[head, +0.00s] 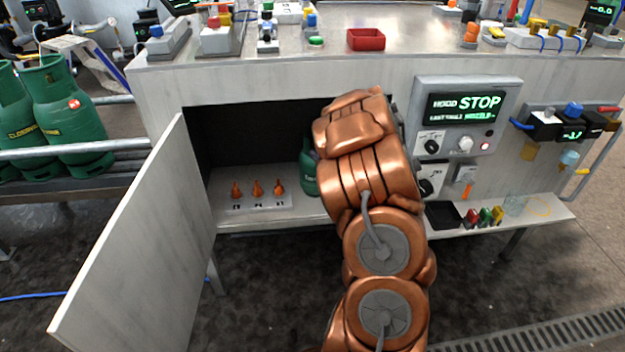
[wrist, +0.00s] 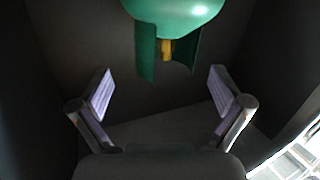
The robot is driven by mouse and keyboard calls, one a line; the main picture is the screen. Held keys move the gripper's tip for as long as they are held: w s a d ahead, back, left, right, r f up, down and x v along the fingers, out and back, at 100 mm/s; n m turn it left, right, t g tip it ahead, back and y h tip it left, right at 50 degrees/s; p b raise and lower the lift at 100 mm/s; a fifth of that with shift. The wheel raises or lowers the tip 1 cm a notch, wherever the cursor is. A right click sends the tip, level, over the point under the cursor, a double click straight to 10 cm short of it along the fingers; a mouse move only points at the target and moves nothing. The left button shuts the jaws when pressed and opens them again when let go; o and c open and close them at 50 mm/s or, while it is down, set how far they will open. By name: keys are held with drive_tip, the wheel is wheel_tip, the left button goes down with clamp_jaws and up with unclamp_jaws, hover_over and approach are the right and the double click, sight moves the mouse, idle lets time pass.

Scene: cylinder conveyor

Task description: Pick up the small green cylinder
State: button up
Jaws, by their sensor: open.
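The small green cylinder (head: 308,172) stands inside the open cabinet under the bench, mostly hidden behind my copper-coloured arm in the head view. In the wrist view the green cylinder (wrist: 172,8) shows at the top edge, with its collar and a yellow valve facing my gripper. My gripper (wrist: 160,86) is open and empty, one finger on each side, with a gap between the fingers and the cylinder. In the head view my gripper is hidden behind my arm.
The cabinet door (head: 135,245) stands open at left. Orange cones (head: 257,187) sit on a white plate inside the cabinet. Larger green cylinders (head: 65,115) stand on the conveyor (head: 20,153) at left. A control panel (head: 465,112) and a low shelf (head: 540,208) are at right.

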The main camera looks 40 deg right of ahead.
sight(309, 135)
drive_tip(key=shift+t+y, duration=0.4)
drive_tip(key=shift+t, duration=0.4)
drive_tip(key=shift+w+d+f+b, duration=0.15)
drive_tip(key=shift+w+b, duration=0.35)
drive_tip(key=shift+w, duration=0.55)
drive_tip(key=shift+w+d+f+b, duration=0.1)
drive_tip(key=shift+w+f+b, duration=0.1)
drive_tip(key=shift+w+b, duration=0.6)
drive_tip(key=shift+w+d+f+b, duration=0.15)
drive_tip(key=shift+w+b, duration=0.1)
drive_tip(key=shift+w, duration=1.05)
drive_tip(key=shift+c, duration=0.2)
drive_tip(key=shift+r, duration=0.1)
drive_tip(key=c, duration=1.6)
drive_tip(key=shift+c, duration=0.2)
